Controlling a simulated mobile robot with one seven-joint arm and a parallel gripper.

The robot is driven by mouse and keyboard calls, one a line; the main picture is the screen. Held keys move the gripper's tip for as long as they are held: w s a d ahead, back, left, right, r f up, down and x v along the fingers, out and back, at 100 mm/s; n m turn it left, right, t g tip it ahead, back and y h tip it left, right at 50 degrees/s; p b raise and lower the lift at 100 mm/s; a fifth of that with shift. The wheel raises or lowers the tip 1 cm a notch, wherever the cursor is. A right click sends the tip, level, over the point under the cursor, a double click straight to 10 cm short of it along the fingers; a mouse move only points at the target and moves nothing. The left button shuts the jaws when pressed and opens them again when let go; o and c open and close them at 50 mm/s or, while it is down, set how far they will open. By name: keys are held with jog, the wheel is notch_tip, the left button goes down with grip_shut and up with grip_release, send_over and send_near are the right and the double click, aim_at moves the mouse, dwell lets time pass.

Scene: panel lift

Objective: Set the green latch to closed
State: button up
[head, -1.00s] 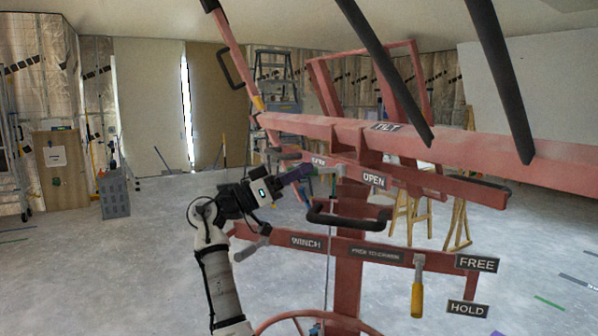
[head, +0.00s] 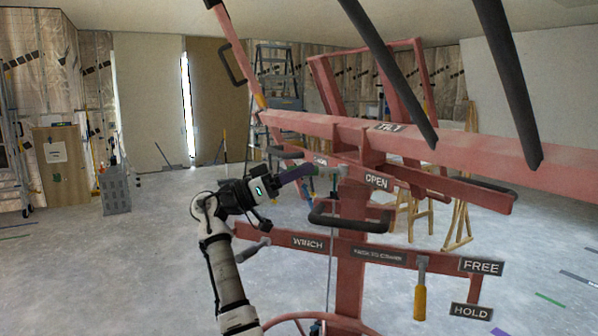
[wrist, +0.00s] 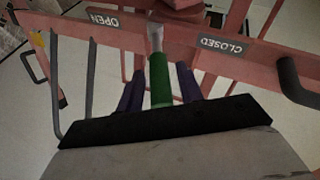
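The green latch handle (wrist: 160,80) shows in the wrist view on a grey shaft, below the red beam. The shaft meets the beam between the OPEN label (wrist: 104,20) and the CLOSED label (wrist: 223,46). My gripper (wrist: 159,84) has one purple finger on each side of the green handle, with a narrow gap on both sides. It is open around the handle, not clamped. In the head view my gripper (head: 308,170) reaches the red frame left of the OPEN label (head: 376,181); the latch is mostly hidden there.
A black bar handle (head: 350,220) juts out just below and right of my gripper. Lower down are the winch bar (head: 306,243) and a yellow-handled lever (head: 420,300) by the FREE and HOLD labels. Open floor lies to the left.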

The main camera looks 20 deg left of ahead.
jog(key=shift+o, duration=0.3)
jog(key=shift+a, duration=0.1)
jog(key=b+v, duration=0.3)
jog(key=v, duration=1)
jog(key=shift+s+a, duration=0.2)
jog(key=shift+a, duration=0.1)
jog(key=shift+f, duration=0.15)
